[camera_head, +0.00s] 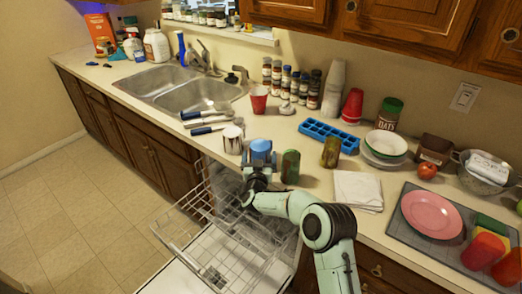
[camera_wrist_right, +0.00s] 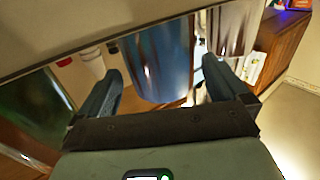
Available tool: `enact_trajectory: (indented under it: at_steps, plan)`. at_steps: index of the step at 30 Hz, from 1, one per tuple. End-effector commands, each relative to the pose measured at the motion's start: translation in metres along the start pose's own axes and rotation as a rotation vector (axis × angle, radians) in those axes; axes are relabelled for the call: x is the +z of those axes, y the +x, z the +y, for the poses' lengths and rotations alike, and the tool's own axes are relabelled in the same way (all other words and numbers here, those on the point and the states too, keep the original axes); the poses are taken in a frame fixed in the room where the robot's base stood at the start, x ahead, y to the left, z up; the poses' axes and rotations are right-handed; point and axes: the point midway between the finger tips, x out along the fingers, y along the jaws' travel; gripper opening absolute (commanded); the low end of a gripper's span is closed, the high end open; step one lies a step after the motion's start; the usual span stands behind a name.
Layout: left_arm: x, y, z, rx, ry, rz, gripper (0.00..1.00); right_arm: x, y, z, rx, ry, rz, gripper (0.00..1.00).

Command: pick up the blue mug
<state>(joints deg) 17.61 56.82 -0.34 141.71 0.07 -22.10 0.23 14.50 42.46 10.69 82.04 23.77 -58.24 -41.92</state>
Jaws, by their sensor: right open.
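The blue mug (camera_head: 261,148) stands near the counter's front edge, above the open dishwasher. Its lower part is hidden behind my right gripper (camera_head: 259,166). In the right wrist view the mug (camera_wrist_right: 158,60) lies ahead, between the two spread fingers of my right gripper (camera_wrist_right: 162,75). That gripper is open, and I see gaps on both sides of the mug. I cannot tell how deep the mug sits between the fingers. My left gripper is not in view.
A metal cup (camera_head: 233,140) stands close left of the mug and a dark green glass (camera_head: 290,166) close right. An amber-green glass (camera_head: 331,152) and blue ice tray (camera_head: 329,136) are further right. The dishwasher rack (camera_head: 225,245) is pulled out below.

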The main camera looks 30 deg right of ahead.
Motion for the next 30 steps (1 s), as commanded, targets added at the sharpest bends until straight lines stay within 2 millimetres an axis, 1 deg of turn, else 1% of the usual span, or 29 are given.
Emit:
enact_trajectory:
  at_steps: [4, 9, 12, 16, 22, 23, 24, 26, 27, 30]
  plan:
    - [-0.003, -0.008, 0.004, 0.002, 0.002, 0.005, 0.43, -0.002, 0.012, -0.001, 0.001, 0.001, -0.001, 1.0]
    - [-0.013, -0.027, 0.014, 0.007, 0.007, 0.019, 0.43, -0.006, 0.038, -0.002, 0.001, 0.003, 0.001, 1.0]
    - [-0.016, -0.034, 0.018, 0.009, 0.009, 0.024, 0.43, -0.005, 0.048, -0.002, 0.0, 0.002, 0.0, 1.0]
    - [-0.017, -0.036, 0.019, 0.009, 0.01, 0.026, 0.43, -0.003, 0.053, -0.002, -0.001, 0.0, 0.0, 1.0]
    - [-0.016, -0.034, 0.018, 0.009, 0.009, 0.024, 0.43, -0.001, 0.053, -0.002, -0.001, -0.001, -0.002, 1.0]
    - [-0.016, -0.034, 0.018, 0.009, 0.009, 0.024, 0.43, -0.001, 0.053, -0.002, -0.001, -0.001, -0.002, 0.9]
    - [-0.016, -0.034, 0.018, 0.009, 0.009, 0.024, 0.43, -0.001, 0.053, -0.002, -0.001, -0.001, -0.002, 0.77]
    - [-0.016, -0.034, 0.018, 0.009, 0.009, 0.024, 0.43, -0.001, 0.053, -0.002, -0.002, 0.0, -0.002, 0.58]
    - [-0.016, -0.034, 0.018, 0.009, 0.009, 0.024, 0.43, -0.001, 0.053, -0.002, -0.002, 0.0, -0.002, 0.45]
    - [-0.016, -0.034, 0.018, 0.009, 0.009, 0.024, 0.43, -0.003, 0.053, -0.002, -0.001, 0.0, 0.001, 0.45]
